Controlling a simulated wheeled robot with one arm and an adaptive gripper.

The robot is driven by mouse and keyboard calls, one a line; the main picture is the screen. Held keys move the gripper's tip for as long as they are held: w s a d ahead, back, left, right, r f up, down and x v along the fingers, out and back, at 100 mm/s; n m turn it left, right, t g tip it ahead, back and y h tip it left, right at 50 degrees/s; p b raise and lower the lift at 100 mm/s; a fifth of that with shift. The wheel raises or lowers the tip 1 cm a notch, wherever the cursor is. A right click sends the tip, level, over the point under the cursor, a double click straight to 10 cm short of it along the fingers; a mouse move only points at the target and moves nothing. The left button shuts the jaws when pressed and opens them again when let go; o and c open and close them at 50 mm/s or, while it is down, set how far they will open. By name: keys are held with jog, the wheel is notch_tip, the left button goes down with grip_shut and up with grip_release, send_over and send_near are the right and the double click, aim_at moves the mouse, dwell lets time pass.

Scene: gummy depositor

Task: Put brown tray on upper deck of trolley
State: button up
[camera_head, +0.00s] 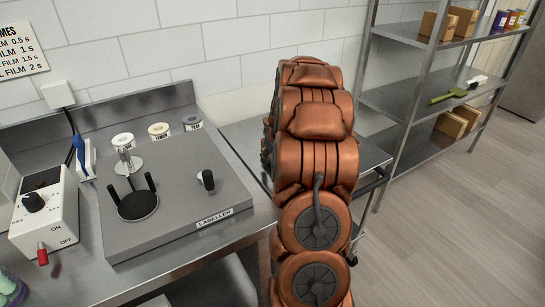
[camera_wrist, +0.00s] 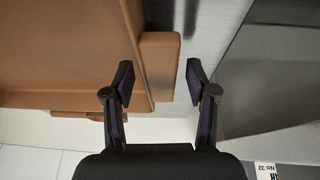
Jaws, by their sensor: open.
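The brown tray (camera_wrist: 70,50) fills the left of the wrist view. A short brown lip or handle (camera_wrist: 159,65) sticks out from its side. My gripper (camera_wrist: 159,78) is open, with one finger on each side of this lip; I cannot tell whether either finger touches it. The tray does not show in the head view. What appears to be the trolley (camera_head: 372,158), a steel deck with a rail, stands behind my copper-coloured arm, which hides most of it. My gripper is also hidden in the head view.
A steel bench with the grey labeller (camera_head: 180,220) and a white switch box (camera_head: 45,215) is at left. A steel shelf rack (camera_head: 420,95) with boxes and jars stands at right. Open floor (camera_head: 450,230) lies at lower right. The tiled wall is behind.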

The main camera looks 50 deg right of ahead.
jog(key=b+v, duration=0.1)
jog(key=v, duration=1.1)
jog(key=shift+b, duration=0.35)
